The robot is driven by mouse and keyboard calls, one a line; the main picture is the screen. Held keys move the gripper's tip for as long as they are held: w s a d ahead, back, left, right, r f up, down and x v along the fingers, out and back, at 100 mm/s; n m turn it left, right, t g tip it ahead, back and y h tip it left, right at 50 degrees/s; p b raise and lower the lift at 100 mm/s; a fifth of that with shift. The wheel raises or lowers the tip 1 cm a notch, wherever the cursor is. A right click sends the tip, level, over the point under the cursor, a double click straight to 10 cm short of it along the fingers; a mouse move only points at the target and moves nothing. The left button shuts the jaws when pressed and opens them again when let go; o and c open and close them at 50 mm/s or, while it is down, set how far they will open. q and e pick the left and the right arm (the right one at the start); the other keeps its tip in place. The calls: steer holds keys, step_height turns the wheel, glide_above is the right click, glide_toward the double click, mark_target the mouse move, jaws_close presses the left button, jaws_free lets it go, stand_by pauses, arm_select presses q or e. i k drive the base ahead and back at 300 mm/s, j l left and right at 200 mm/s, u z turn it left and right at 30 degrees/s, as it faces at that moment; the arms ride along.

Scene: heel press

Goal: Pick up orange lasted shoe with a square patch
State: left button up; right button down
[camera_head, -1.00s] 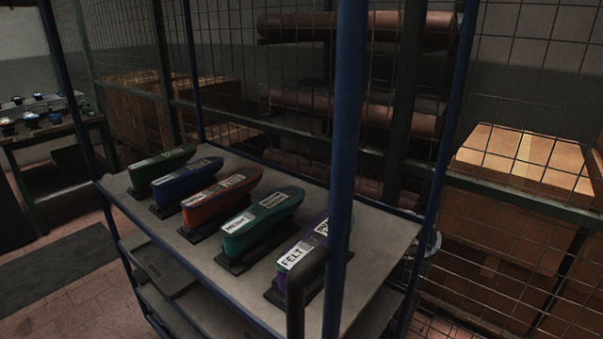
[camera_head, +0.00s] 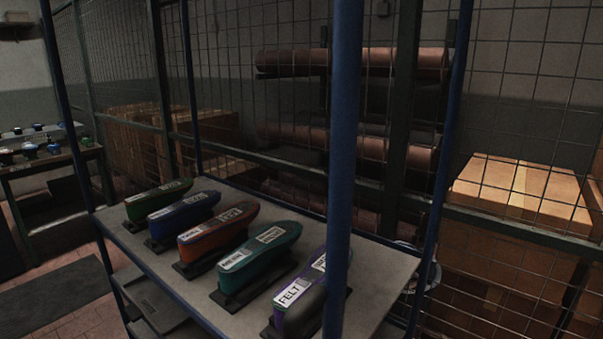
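The orange lasted shoe (camera_head: 220,230) stands on a dark base on the grey top shelf of a blue-framed rack (camera_head: 377,262). It is the middle one in a row of shoes. White labels lie on its top; a square patch cannot be made out for certain. A green shoe (camera_head: 158,198) and a blue shoe (camera_head: 186,213) stand to its left and farther back. A teal shoe (camera_head: 262,252) and a purple shoe labelled FELT (camera_head: 296,299) stand to its right and nearer. Neither of my grippers shows in view.
A blue rack post (camera_head: 343,150) stands in front of the shelf at the right and partly covers the purple shoe. Wire mesh, rolls (camera_head: 350,62) and cardboard boxes (camera_head: 522,195) are behind. A table with small items (camera_head: 45,160) is at the left.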

mark_target(197, 244)
steer(key=i+j+z, duration=0.2)
steer(key=j, duration=0.2)
steer(key=j+z, duration=0.2)
steer(key=j, duration=0.15)
steer(key=i+j+z, duration=0.2)
steer(key=j, duration=0.25)
steer(key=k+l, duration=0.05)
steer(key=k, duration=0.05)
